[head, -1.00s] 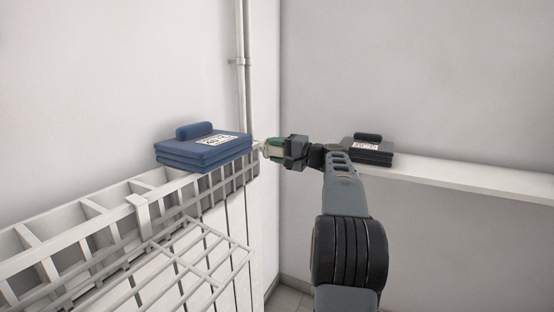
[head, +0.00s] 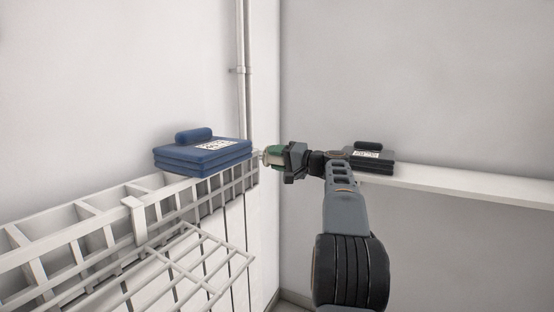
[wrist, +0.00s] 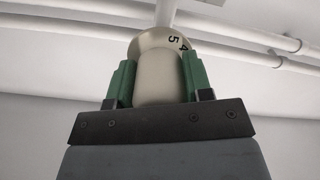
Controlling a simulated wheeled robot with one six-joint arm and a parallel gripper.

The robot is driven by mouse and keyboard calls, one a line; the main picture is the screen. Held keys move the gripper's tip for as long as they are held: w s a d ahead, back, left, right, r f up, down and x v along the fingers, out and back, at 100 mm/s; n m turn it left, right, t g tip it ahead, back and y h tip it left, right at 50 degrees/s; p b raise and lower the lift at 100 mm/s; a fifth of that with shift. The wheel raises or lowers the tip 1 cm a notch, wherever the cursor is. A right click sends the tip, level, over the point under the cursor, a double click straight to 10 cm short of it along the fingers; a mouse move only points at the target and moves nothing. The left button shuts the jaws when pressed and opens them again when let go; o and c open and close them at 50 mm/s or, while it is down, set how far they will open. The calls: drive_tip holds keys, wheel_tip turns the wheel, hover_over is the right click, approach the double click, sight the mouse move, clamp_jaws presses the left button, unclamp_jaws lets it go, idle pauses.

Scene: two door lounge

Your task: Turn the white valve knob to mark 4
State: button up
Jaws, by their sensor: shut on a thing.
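The white valve knob (wrist: 160,70) shows large in the wrist view, between the green fingers of my gripper (wrist: 161,82). The gripper is shut on it, one finger on each side. Dark digits 5 and 4 show on the knob's collar at the upper right; the other marks and any pointer are hidden or out of sight. In the head view my gripper (head: 270,156) reaches left to the knob at the radiator's far end, beside the blue towels. The knob is mostly covered there by the fingers.
A white radiator (head: 135,214) with a wire rack runs along the left wall. Folded blue towels (head: 203,157) lie on it, close to my gripper. Dark folded towels (head: 368,160) lie on a white shelf (head: 460,184) behind my arm. White pipes (head: 243,75) rise in the corner.

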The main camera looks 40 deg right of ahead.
drive_tip(key=o, duration=0.9)
drive_tip(key=p+v, duration=0.2)
drive_tip(key=v, duration=1.2)
drive_tip(key=shift+w+f, duration=0.1)
